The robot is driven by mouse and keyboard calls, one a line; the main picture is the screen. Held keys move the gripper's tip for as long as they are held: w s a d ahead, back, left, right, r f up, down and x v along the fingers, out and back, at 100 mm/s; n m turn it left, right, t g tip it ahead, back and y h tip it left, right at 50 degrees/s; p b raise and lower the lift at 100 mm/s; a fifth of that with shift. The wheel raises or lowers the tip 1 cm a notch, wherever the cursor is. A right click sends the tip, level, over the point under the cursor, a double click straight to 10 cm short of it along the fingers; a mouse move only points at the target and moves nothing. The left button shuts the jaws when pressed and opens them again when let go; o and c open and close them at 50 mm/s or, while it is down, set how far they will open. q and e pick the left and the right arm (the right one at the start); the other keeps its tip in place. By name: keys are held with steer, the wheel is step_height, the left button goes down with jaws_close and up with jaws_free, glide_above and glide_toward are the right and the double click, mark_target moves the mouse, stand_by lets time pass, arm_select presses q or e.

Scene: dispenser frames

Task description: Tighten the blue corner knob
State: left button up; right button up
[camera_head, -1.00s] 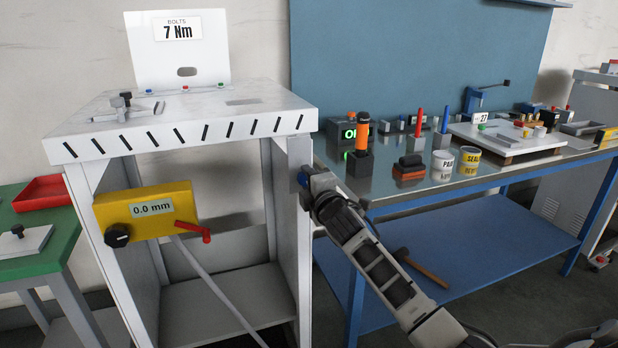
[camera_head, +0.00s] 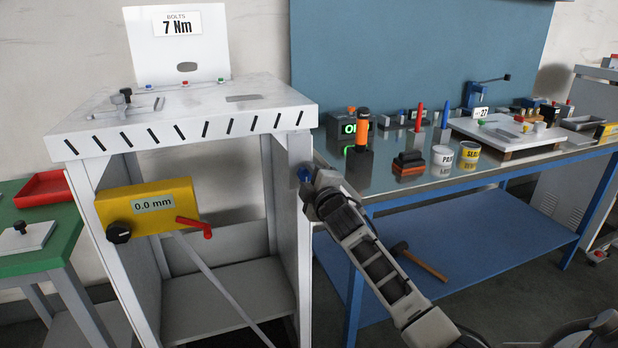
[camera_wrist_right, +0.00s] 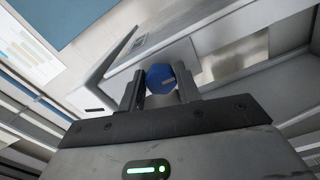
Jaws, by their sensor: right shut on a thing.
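The blue corner knob (camera_wrist_right: 160,78) sits between the two fingers of my right gripper (camera_wrist_right: 161,90) in the right wrist view, and the fingers touch its sides. My right gripper (camera_head: 310,183) is at this leg, shut on the knob, with the arm coming in from the lower right. The gripper's tips are partly hidden there. My left gripper is not in view.
A blue workbench (camera_head: 430,186) with tools and cans stands close on the right. A green table (camera_head: 40,258) is at the left.

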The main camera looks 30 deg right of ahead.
steer(key=shift+f, duration=0.1)
steer(key=o, duration=1)
steer(key=shift+c, duration=0.2)
steer(key=shift+s, duration=0.1)
steer(key=b+v, duration=0.1)
steer(key=v, duration=1.4)
steer(key=shift+s, duration=0.45)
steer(key=s+a+f+m+g+y, duration=0.2)
steer(key=s+a+f+m, duration=0.1)
steer(key=s+a+f, duration=0.3)
steer(key=s+a+f+m+g+y, duration=0.2)
steer(key=s+a+f, duration=0.4)
steer(key=f, duration=0.5)
steer(key=s+a+f+m+g+y, duration=0.3)
steer(key=s+a+f, duration=0.3)
steer(key=a+f, duration=0.3)
steer(key=shift+a+m, duration=0.15)
steer(key=shift+m, duration=0.65)
